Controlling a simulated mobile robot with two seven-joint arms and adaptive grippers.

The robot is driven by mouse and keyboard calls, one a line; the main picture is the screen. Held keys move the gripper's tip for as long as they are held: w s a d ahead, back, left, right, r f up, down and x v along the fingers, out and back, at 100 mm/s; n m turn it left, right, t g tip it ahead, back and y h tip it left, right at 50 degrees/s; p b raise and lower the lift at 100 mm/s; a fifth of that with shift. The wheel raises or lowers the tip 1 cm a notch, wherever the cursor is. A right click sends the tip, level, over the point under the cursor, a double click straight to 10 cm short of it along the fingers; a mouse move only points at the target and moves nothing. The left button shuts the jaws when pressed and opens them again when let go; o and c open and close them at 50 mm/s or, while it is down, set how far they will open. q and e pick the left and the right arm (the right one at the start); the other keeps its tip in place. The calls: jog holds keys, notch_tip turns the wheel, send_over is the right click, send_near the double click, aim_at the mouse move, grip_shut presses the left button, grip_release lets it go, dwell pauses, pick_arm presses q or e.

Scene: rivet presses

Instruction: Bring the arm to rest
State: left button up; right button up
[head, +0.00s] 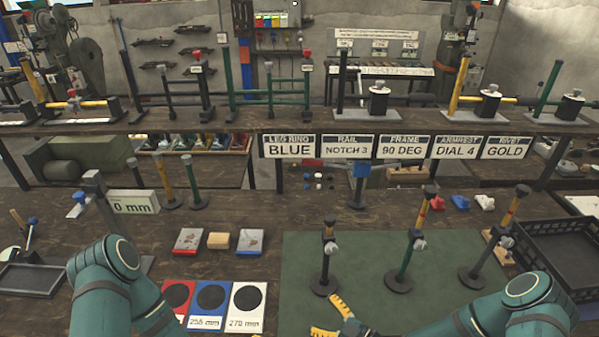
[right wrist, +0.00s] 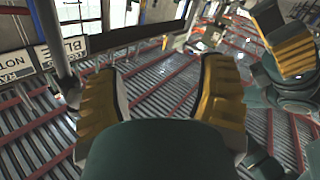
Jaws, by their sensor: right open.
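My right gripper (head: 328,317) is low in the head view, at the front edge of the green mat (head: 300,262). Its yellow-padded fingers are apart. The right wrist view shows the same gripper (right wrist: 160,70) with a wide gap and nothing between the fingers. My right arm's teal links come in from the lower right.
Several upright posts on round black bases, such as a green one (head: 405,258), stand on the mat. A black crate (head: 560,262) is at the right. Red, blue and white cards (head: 247,307) lie left of the mat. A sign row (head: 403,147) hangs behind.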

jog(key=f+m+h, duration=0.1)
jog(key=s+f+m+g+h, duration=0.1)
jog(key=m, duration=0.1)
jog(key=s+f+m+g+h, duration=0.1)
jog(key=shift+f+m, duration=0.2)
jog(key=shift+m, duration=0.2)
pick_arm(q)
jog(key=s+a+n+g+y, duration=0.4)
jog(key=s+n+g, duration=0.4)
jog(key=s+g, duration=0.3)
pick_arm(e)
jog(key=s+d+f+m+g+h, duration=0.1)
jog(key=s+d+m+g+h, duration=0.25)
jog(key=s+m, duration=0.4)
jog(key=s+d+f+m+g+h, duration=0.25)
jog(key=s+m+g+h, duration=0.2)
jog(key=s+m, duration=0.3)
pick_arm(q)
jog(key=w+d+f+m+t+b, duration=0.1)
jog(key=w+f+b, duration=0.4)
jog(key=b, duration=0.6)
jog(key=shift+w+d+f+t, duration=0.25)
jog(key=shift+w+d+t, duration=0.25)
jog(key=shift+t, duration=0.7)
pick_arm(e)
jog(key=w+a+f+n+t, duration=0.1)
jog(key=w+a+f+n, duration=0.1)
jog(key=w+f, duration=0.3)
jog(key=shift+w+n, duration=0.3)
jog(key=shift+n, duration=0.1)
